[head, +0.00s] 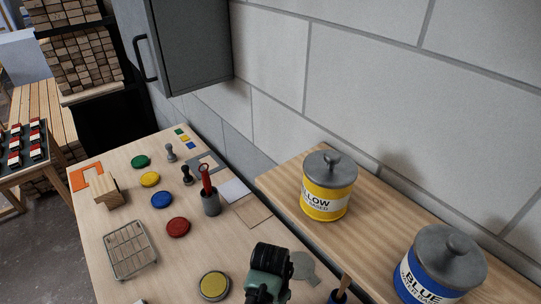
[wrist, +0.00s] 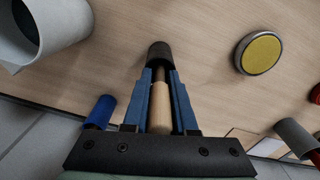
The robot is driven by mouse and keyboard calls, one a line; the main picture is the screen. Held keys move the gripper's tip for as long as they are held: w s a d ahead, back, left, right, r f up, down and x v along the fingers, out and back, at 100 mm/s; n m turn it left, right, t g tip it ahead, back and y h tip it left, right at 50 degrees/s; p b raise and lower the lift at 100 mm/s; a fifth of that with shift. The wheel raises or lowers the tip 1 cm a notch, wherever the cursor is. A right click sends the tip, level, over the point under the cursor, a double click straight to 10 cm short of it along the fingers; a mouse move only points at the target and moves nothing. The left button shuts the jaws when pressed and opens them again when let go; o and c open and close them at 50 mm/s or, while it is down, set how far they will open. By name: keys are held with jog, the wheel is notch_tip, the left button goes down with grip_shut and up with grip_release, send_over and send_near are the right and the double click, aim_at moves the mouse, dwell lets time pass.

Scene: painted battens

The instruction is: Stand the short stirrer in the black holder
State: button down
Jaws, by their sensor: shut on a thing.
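The short stirrer (wrist: 160,108) has a pale wooden handle and a dark, thin lower part. My gripper (wrist: 162,80) has its two blue fingers shut on this stirrer, one on each side of the handle. The black holder (wrist: 158,51) is a dark round cup just beyond the fingertips, in line with the stirrer. The stirrer's dark end reaches the holder's near rim in the picture; I cannot tell whether it is inside. In the head view the top of my gripper (head: 268,272) shows at the bottom, and it hides stirrer and holder.
A grey holder with a red tool (head: 210,200) stands farther up the table. A blue holder (wrist: 100,112) is left of my fingers, and a yellow disc (wrist: 258,53) right. Paint tins (head: 328,185) stand on the ledge.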

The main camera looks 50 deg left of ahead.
jog(key=shift+f, duration=0.15)
jog(key=c, duration=0.7)
grip_release()
notch_tip(320, 180, up, 12)
jog(key=shift+f, duration=0.2)
jog(key=shift+r, duration=0.45)
